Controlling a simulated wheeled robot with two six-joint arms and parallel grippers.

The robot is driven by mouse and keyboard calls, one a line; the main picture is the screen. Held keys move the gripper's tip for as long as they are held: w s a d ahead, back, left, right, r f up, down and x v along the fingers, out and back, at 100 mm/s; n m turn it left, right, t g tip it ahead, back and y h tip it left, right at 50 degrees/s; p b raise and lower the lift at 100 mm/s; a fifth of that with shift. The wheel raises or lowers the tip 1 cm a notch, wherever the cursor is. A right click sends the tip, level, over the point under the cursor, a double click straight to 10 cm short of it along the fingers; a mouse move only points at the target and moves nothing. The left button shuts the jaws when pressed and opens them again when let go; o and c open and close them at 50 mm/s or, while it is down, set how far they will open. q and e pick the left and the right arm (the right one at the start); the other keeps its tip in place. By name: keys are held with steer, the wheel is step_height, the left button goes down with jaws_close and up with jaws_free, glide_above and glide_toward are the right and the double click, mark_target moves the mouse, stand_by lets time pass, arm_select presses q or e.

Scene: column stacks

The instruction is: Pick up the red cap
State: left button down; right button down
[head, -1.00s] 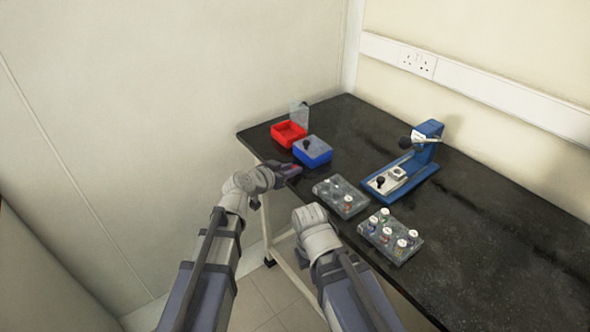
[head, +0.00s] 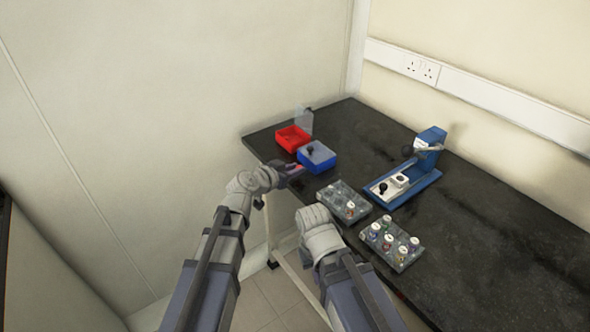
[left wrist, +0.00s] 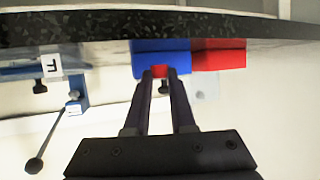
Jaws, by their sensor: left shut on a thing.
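The red cap (left wrist: 160,71) is between the two dark fingertips of my left gripper (left wrist: 160,74) in the left wrist view. In the head view my left gripper (head: 292,172) is at the table's front edge, just in front of the blue box, and a small reddish spot of the cap (head: 299,167) shows at its tips. The gripper is shut on the cap. My right gripper (head: 316,218) is lower, in front of the table edge by the clear racks; its fingers are hidden by its own wrist.
A blue box (head: 317,162) and an open red box (head: 291,132) stand at the table's far left corner. Clear racks with vials (head: 395,260) line the front edge. A blue lever press (head: 425,165) stands behind them. The right of the black table (head: 510,235) is clear.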

step_height(320, 180, up, 8)
steer(key=p, duration=0.7)
steer(key=shift+f, duration=0.1)
